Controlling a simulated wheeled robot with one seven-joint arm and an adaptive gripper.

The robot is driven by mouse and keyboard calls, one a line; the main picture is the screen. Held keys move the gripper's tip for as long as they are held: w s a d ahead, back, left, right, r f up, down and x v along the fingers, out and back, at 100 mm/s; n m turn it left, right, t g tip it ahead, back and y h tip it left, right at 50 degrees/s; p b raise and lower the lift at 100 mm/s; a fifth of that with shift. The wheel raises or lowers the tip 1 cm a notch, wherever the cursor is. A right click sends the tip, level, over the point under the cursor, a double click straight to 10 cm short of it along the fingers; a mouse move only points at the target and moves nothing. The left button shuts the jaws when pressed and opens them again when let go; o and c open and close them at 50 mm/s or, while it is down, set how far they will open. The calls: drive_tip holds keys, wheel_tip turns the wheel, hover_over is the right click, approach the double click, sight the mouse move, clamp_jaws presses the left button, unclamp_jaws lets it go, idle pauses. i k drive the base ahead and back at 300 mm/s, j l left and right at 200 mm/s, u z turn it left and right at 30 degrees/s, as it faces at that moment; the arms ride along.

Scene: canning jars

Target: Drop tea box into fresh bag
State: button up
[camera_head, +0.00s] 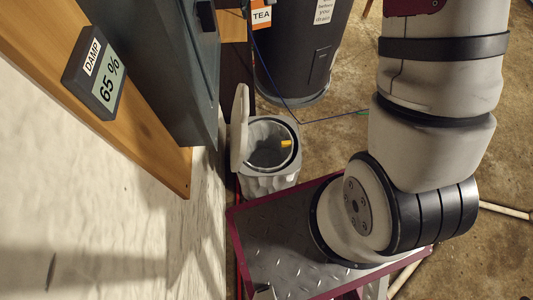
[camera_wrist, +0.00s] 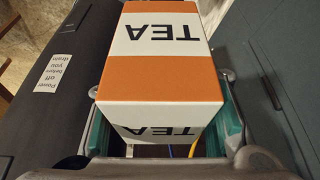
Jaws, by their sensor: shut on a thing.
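The tea box (camera_wrist: 165,75), orange and white with TEA printed in black, fills the middle of the wrist view. My gripper (camera_wrist: 163,122) is shut on it, with a teal-padded finger on each side. In the head view, part of the tea box (camera_head: 261,17) shows at the top edge; my gripper is outside that view. A grey liner bag (camera_head: 258,133) lines the open bin (camera_head: 270,182) below the wall. A small yellow thing (camera_head: 286,143) shows inside the bag. The box is apart from the bag in the head view.
The bin's raised lid (camera_head: 240,125) stands at its left side. A dark cylinder (camera_head: 300,45) with a white label stands behind the bin. A grey cabinet (camera_head: 165,60) and a damp meter reading 65 % (camera_head: 97,72) are at the left. A thin blue cable runs across the floor.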

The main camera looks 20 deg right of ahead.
sight(262, 160)
drive_tip(key=k, duration=0.25)
drive_tip(key=k+l+z, duration=0.4)
drive_tip(key=k, duration=0.2)
